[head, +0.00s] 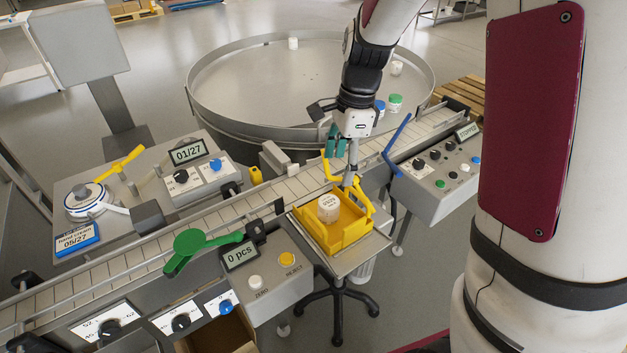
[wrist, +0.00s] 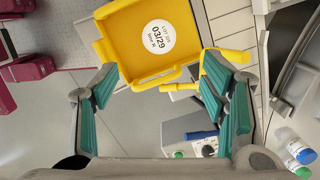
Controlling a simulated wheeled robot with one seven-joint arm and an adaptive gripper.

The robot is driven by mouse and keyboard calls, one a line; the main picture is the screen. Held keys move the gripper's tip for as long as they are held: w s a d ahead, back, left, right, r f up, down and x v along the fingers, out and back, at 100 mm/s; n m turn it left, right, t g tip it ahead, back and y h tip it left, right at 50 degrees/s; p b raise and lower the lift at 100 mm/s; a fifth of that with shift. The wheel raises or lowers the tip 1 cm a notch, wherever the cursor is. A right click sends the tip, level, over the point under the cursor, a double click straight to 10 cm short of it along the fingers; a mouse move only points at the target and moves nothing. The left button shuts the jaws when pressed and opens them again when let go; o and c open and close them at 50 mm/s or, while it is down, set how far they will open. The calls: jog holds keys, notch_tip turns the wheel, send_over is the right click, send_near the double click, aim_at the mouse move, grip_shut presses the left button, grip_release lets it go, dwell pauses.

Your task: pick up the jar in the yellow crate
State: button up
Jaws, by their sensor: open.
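The white jar (head: 329,207) stands upright in the yellow crate (head: 350,233), near its left side in the head view. In the wrist view the jar's round white top (wrist: 159,38) reads 03/29, and the crate (wrist: 116,28) shows around it at the top. My gripper (head: 344,163) is above the crate's far side, higher than the jar and apart from it. The jar lies beyond the fingertips, toward the top of that view.
The crate rests on a small stand beside the conveyor (head: 285,190). Yellow bars (head: 331,172) and a blue bar (head: 397,145) rise near my gripper. A control box (head: 440,172) sits right. Behind is a round table (head: 250,85) with blue- and green-lidded jars (head: 395,103).

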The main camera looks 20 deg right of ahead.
aim_at(330, 201)
jog(key=f, duration=0.5)
jog(key=a+f, duration=0.1)
jog(key=f, duration=0.2)
jog(key=shift+w+f, duration=0.15)
jog(key=f, duration=0.2)
jog(key=a+f+p, duration=0.1)
jog(key=f, duration=0.1)
jog(key=shift+s+f, duration=0.15)
jog(key=shift+s, duration=0.05)
jog(key=shift+a+f, duration=0.15)
jog(key=shift+f, duration=0.45)
jog(key=shift+c, duration=0.5)
jog(key=c, duration=1.2)
